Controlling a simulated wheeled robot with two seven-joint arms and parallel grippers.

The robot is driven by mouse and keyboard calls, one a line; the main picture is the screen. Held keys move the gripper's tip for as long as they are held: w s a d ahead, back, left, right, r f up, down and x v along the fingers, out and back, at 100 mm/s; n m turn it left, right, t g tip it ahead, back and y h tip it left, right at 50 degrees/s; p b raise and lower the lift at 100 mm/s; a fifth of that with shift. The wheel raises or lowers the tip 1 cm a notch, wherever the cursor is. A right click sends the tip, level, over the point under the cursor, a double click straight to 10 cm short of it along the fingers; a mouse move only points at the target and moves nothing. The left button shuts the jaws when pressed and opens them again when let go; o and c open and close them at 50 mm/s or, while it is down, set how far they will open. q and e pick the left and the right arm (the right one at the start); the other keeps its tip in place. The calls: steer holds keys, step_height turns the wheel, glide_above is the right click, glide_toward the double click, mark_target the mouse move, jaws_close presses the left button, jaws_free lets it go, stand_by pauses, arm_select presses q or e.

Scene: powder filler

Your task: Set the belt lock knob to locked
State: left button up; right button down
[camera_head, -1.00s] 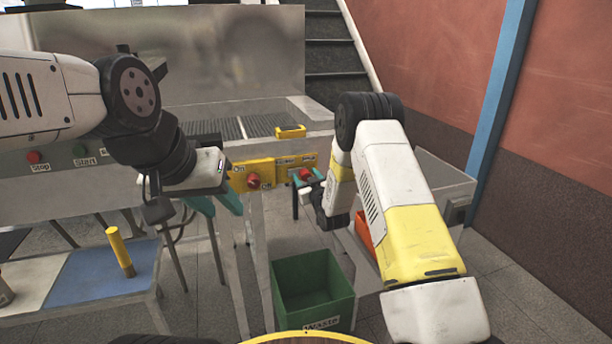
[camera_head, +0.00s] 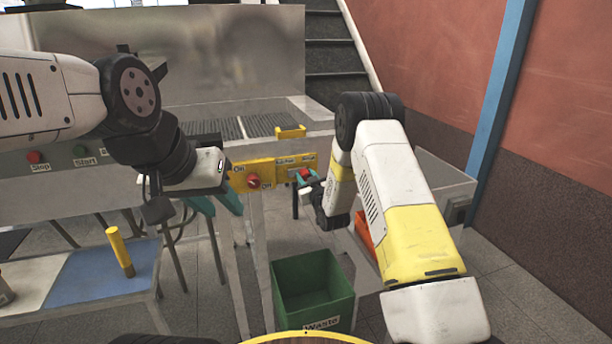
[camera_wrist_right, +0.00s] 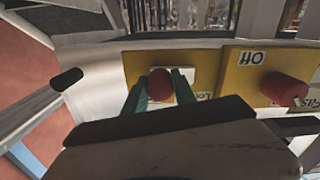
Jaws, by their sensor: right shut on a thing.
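The belt lock knob (camera_head: 304,173) is a small red knob on a yellow plate (camera_head: 283,166) on the machine's front. In the right wrist view the knob (camera_wrist_right: 160,85) sits between the teal fingers of my right gripper (camera_wrist_right: 160,88), which is shut on it. A white label beginning "Lo" (camera_wrist_right: 204,97) is partly hidden beside it. In the head view the right gripper (camera_head: 308,180) reaches the knob from the right. My left gripper (camera_head: 215,203) hangs left of the panel, its teal fingers pointing down, apart and empty.
A second red knob (camera_head: 253,182) with On and Off labels is left of the lock knob. A yellow piece (camera_head: 290,132) is above at the belt's edge. A green waste bin (camera_head: 313,290) stands below. A workbench (camera_head: 100,275) with a yellow cylinder (camera_head: 119,251) is at left.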

steer(key=shift+a, duration=0.1)
stand_by(0.7)
steer(key=shift+s+a, duration=0.25)
steer(key=shift+a, duration=0.45)
steer(key=shift+s+a, duration=0.25)
steer(key=shift+a, duration=0.4)
steer(key=shift+s+a, duration=0.25)
steer(key=shift+a, duration=0.45)
steer(key=c, duration=1)
jaws_free()
steer(key=shift+a, duration=0.1)
steer(key=shift+s+d, duration=0.2)
steer(key=shift+s, duration=0.1)
glide_toward(291, 174)
steer(key=shift+s+d, duration=0.15)
steer(key=shift+s, duration=0.45)
